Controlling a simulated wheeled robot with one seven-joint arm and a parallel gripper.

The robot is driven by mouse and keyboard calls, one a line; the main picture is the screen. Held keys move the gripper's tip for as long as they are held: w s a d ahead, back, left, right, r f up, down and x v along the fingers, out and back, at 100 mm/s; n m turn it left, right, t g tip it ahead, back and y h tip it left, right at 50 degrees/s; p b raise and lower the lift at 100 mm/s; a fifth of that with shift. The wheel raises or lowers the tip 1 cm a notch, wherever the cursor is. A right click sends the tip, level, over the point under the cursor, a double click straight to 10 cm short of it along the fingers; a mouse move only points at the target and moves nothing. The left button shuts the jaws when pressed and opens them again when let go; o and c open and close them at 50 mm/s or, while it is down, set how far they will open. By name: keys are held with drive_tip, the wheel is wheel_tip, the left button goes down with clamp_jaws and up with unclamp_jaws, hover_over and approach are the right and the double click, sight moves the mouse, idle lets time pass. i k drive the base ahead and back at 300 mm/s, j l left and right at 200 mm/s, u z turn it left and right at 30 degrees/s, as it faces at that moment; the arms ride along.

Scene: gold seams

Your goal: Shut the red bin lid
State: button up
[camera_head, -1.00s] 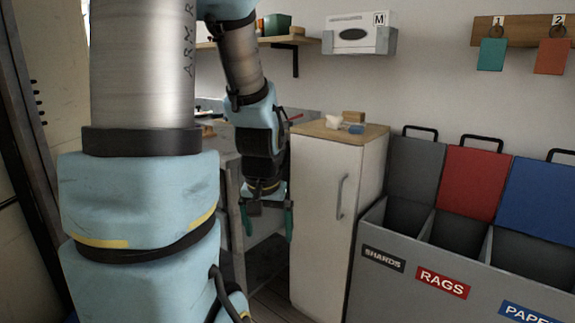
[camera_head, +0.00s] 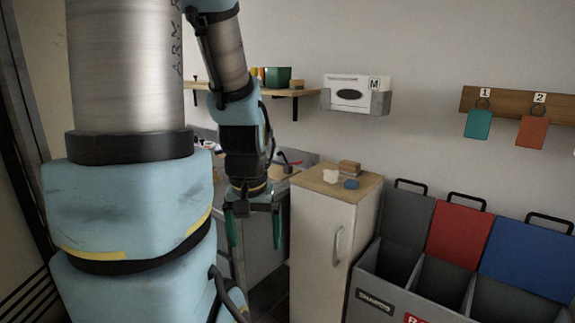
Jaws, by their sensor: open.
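The red bin lid (camera_head: 459,234) stands raised and open, leaning back against the wall, with a black handle (camera_head: 468,201) on its top edge. The compartment under it (camera_head: 440,282) is open. Its red label (camera_head: 414,319) is cut off by the bottom edge of the view. My gripper (camera_head: 255,252) points down with its two green fingers apart and nothing between them. It hangs to the left of the white cabinet, well away from the lid.
A grey lid (camera_head: 407,219) and a blue lid (camera_head: 530,255) stand open on either side of the red one. The white cabinet (camera_head: 318,237), with small items on top, stands between my gripper and the bins. A shelf (camera_head: 293,92) and a glove box (camera_head: 352,95) are on the wall.

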sight(458, 235)
drive_tip(key=z, duration=1.25)
